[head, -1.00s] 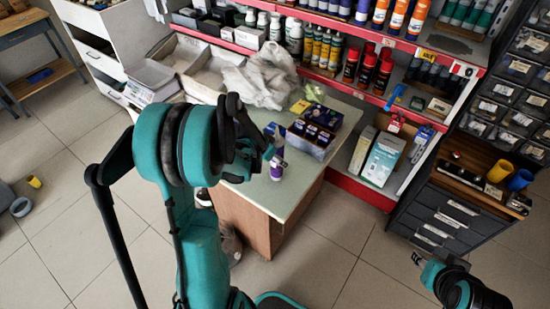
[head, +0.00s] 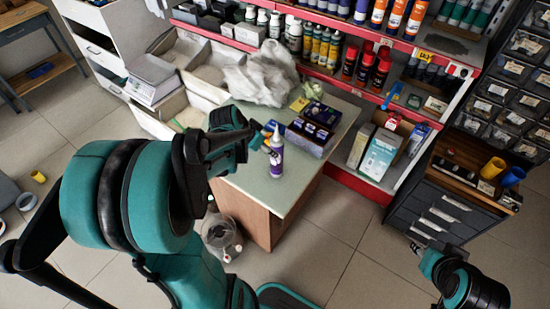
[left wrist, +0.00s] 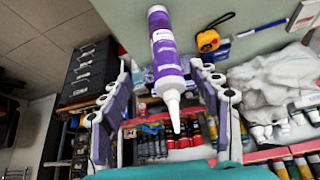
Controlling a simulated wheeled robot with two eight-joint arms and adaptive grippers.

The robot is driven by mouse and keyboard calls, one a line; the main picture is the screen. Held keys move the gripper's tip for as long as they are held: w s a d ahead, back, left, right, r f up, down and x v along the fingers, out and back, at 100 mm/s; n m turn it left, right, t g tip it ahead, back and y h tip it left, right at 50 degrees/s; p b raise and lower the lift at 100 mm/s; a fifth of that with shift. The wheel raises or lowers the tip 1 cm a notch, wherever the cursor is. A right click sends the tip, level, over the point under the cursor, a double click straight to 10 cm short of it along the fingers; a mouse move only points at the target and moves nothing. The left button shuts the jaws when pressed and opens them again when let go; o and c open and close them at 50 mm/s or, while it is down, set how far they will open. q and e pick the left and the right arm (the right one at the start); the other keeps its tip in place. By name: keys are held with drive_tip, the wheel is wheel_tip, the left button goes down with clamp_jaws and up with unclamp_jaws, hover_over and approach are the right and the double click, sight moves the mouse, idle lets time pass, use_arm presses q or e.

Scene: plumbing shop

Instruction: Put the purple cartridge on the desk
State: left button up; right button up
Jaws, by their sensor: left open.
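The purple cartridge (head: 277,152), with a white nozzle, stands upright on the greenish desk top (head: 262,188), nozzle up. In the left wrist view the cartridge (left wrist: 165,47) appears nozzle toward me, between and beyond the spread fingers, with gaps on both sides. My left gripper (head: 257,139) is open and empty, just left of the cartridge in the head view. My right gripper (head: 415,247) is far right, away from the desk; its finger opening is too small to make out.
Dark boxes (head: 307,137) and a plastic bag (head: 261,76) lie on the desk behind the cartridge. An orange tape measure (left wrist: 208,40) shows in the left wrist view. Shelves of bottles (head: 372,68) stand behind. The desk's front part is clear.

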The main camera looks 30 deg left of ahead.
use_arm(q)
drive_tip(key=s+d+r+n, duration=0.1)
drive_tip(key=s+d+r, duration=0.2)
drive_tip(key=s+d, duration=0.3)
drive_tip(key=s+d+r+n+t+y, duration=0.1)
drive_tip(key=s+d+r, duration=0.3)
drive_tip(key=d, duration=0.6)
drive_tip(key=shift+s+r, duration=0.15)
drive_tip(key=shift+s, duration=0.85)
